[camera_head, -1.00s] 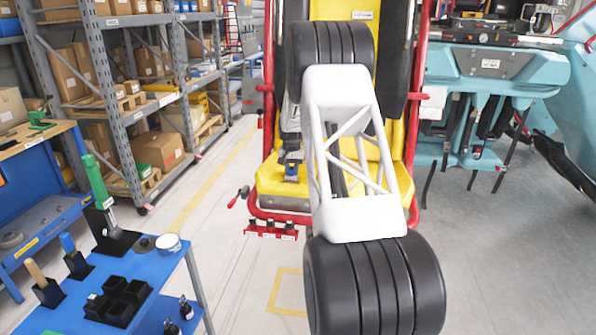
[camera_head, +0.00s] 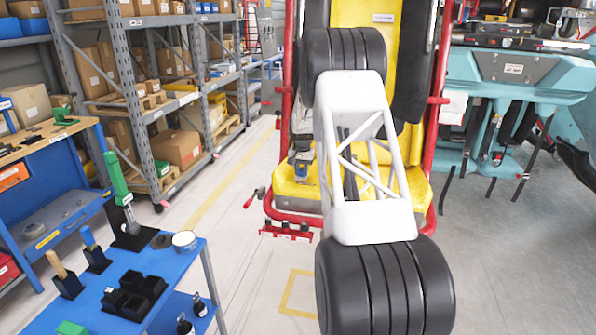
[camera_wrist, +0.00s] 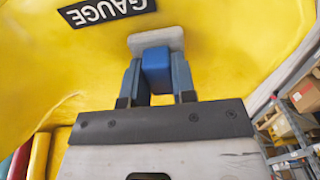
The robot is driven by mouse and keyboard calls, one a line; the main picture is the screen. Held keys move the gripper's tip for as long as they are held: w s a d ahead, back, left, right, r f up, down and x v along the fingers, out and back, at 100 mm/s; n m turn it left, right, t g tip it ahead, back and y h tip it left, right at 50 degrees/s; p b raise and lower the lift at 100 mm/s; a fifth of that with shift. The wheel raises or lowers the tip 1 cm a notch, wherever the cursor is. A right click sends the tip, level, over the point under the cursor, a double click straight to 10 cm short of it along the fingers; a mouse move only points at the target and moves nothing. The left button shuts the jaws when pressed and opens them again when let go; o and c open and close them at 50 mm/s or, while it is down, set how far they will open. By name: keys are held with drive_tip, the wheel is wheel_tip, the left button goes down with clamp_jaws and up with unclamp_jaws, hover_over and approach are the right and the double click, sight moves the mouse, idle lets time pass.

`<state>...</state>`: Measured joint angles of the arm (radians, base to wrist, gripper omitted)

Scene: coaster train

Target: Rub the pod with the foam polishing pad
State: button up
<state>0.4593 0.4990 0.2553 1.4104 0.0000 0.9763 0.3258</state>
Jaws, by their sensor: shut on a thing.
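The yellow pod (camera_head: 394,190) is a seat with a red tubular frame, behind my arm in the head view. Its yellow surface (camera_wrist: 225,45) fills much of the wrist view, with a black GAUGE label (camera_wrist: 105,10) at the top. My gripper (camera_wrist: 156,70) is shut on the blue grip of the foam polishing pad (camera_wrist: 156,40), whose pale flat head points at the yellow surface. The head lies at or very near that surface; I cannot tell if they touch. In the head view my gripper (camera_head: 301,168) is small and partly hidden beside my arm.
A blue cart (camera_head: 90,297) with a green-handled tool (camera_head: 117,180), black holders and a tape roll (camera_head: 185,239) stands at the left. Shelves with boxes (camera_head: 178,147) stand behind. A teal unit (camera_head: 515,75) is at the right. Floor left of the pod is clear.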

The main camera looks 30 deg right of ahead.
drive_tip(key=shift+s+d, duration=3)
drive_tip(key=shift+s, duration=0.05)
drive_tip(key=shift+w+a, duration=3.75)
drive_tip(key=shift+w+r, duration=0.1)
drive_tip(key=shift+r, duration=0.1)
wheel_tip(320, 180, up, 8)
drive_tip(key=shift+f, duration=0.25)
